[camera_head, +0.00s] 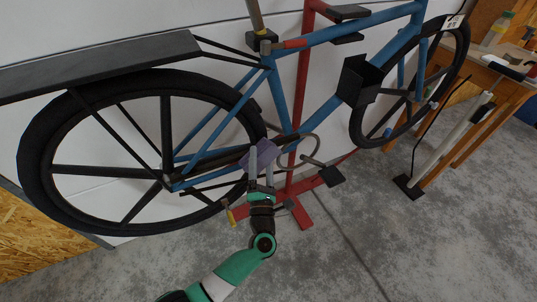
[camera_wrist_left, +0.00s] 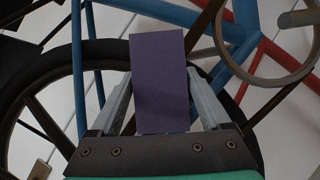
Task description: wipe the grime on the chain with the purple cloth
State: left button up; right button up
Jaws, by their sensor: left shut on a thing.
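The purple cloth (camera_head: 258,157) is a small rectangle held between the fingers of my left gripper (camera_head: 263,153). In the left wrist view, the cloth (camera_wrist_left: 160,75) stands up between the two grey fingers of the gripper (camera_wrist_left: 160,92). The gripper is in front of the blue bicycle's lower frame, just left of the chainring (camera_head: 298,151). The chain (camera_head: 212,184) runs low between the rear hub and the chainring, partly hidden behind the gripper. I cannot make out the grime, nor whether the cloth touches the chain. My right gripper is not in view.
The blue bicycle (camera_head: 325,117) hangs on a red stand (camera_head: 302,75). Pedals (camera_head: 331,176) stick out near the gripper. A floor pump (camera_head: 446,143) and a wooden bench (camera_head: 500,105) stand at the right. The concrete floor in front is clear.

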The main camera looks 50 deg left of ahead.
aim_at(247, 168)
pick_arm(q)
jog(key=shift+s+a+r+p, duration=0.1)
jog(key=shift+s+a+p, duration=0.15)
jog(key=shift+s, duration=0.2)
jog(key=shift+s+a+p, duration=0.2)
jog(key=shift+s+p, duration=0.3)
jog(key=shift+s, duration=0.35)
jog(key=shift+s+a, duration=0.1)
jog(key=shift+s, duration=0.3)
jog(key=shift+s+a+p, duration=0.15)
jog(key=shift+s+p, duration=0.2)
jog(key=shift+s+a+p, duration=0.2)
jog(key=shift+s+a, duration=0.05)
jog(key=shift+s, duration=0.35)
jog(key=shift+s+a+p, duration=0.2)
jog(key=shift+s, duration=0.4)
jog(key=shift+s, duration=0.1)
jog(key=shift+s+a+p, duration=0.25)
jog(key=shift+s, duration=0.55)
jog(key=shift+s+a+p, duration=0.2)
jog(key=shift+s+a, duration=0.05)
jog(key=shift+s, duration=0.55)
